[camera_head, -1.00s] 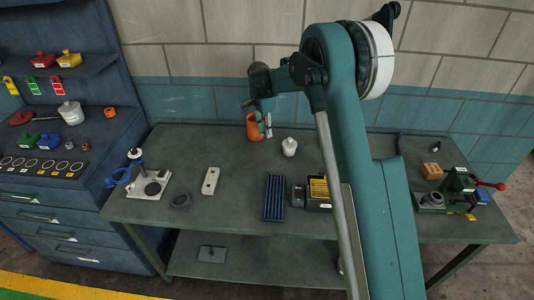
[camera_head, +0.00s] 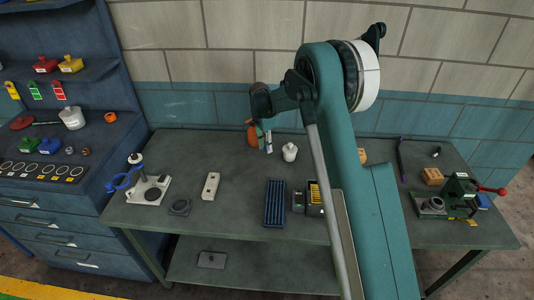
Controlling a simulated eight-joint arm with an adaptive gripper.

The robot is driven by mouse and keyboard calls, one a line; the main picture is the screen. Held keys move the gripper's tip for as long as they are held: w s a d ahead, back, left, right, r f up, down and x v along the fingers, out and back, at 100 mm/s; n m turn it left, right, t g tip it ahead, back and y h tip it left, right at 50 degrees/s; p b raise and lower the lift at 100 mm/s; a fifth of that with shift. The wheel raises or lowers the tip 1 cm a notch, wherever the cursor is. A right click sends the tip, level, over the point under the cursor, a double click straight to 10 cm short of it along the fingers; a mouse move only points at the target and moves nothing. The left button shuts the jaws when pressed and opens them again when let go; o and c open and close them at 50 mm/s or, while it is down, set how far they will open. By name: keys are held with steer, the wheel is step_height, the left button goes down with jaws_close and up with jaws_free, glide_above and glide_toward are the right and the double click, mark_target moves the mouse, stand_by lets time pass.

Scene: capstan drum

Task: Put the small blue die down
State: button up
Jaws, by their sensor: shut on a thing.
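My gripper (camera_head: 265,141) hangs at the back of the green workbench (camera_head: 235,225), in front of and just right of an orange cup (camera_head: 252,136). Its fingers look shut, pointing down. The small blue die is in its grip but too small and too covered by the fingers to make out. I cannot tell whether the die touches the bench top.
A white bottle (camera_head: 290,152) stands close to the right of my gripper. A blue slotted tray (camera_head: 274,203), a white block (camera_head: 211,186) and a stand (camera_head: 150,188) are nearer the front. Bare bench lies left of the cup.

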steer(key=shift+f, duration=0.2)
steer(key=shift+f, duration=1.8)
steer(key=shift+f, duration=0.15)
steer(key=o, duration=0.9)
steer(key=shift+o, duration=0.2)
steer(key=shift+r, duration=0.2)
step_height(320, 180, up, 12)
steer(key=a, duration=0.1)
steer(key=shift+s, duration=0.4)
steer(key=shift+a, duration=0.1)
